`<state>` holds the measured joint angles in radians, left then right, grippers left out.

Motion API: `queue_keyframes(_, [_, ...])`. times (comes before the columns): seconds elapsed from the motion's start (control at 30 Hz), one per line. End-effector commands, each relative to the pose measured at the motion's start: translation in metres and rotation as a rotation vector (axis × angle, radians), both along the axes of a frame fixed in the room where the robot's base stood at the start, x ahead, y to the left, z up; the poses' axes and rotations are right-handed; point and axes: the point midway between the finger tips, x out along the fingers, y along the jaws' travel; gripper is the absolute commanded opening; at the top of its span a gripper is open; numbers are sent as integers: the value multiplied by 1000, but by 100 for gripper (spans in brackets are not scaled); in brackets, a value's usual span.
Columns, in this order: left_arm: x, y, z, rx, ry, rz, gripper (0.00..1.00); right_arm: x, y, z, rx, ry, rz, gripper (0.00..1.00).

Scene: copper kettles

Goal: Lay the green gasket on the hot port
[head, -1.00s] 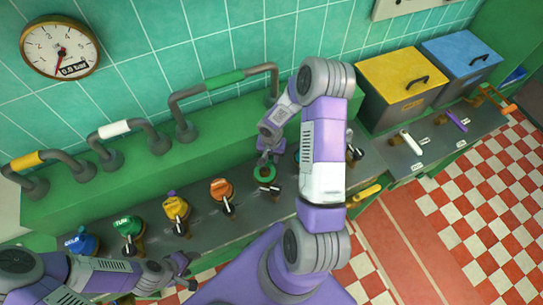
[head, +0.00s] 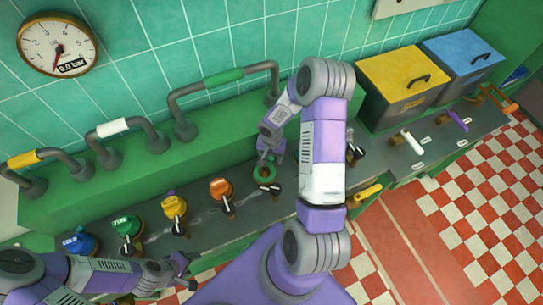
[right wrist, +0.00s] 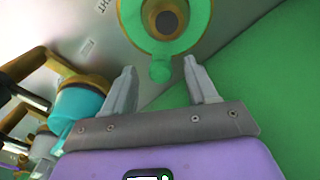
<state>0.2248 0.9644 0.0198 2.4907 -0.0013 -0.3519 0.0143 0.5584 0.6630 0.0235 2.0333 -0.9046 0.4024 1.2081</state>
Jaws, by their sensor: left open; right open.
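The green gasket (head: 257,174) lies flat around a port on the grey counter. In the right wrist view the gasket (right wrist: 168,46) rings the dark opening, with brass showing at its edge and its round tab towards my fingers. A partly legible label lies beside it; I cannot read the port's full name. My right gripper (head: 269,157) is just above the gasket, open and empty. In the right wrist view its fingers (right wrist: 160,66) stand apart on either side of the tab. My left gripper (head: 186,272) is open and empty at the counter's front left.
Orange (head: 221,189), yellow (head: 174,207), green (head: 127,225) and blue (head: 79,242) valves line the counter to the left. Grey pipes with coloured sleeves stand behind. Yellow (head: 402,75) and blue (head: 460,57) lidded boxes stand at the right. A pressure gauge (head: 58,46) hangs on the wall.

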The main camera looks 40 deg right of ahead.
Motion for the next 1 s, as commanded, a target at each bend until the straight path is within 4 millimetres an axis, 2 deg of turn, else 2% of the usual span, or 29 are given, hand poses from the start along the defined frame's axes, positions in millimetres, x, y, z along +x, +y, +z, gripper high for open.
queue_keyframes(0.17, [0, 0, 1, 0, 0, 0, 57, 1, -1, 8, -2, -1, -2, 57])
queue_keyframes(0.4, [0, 0, 5, 0, 0, 0, 57, 1, -1, 48, -2, -4, -1, 57])
queue_keyframes(0.6, [0, 0, 7, 0, 0, 0, 57, 0, 0, 72, -1, -2, 0, 57])
queue_keyframes(1.0, [0, 0, 7, 0, 0, 0, 57, 0, 0, 76, 0, 0, 0, 57])
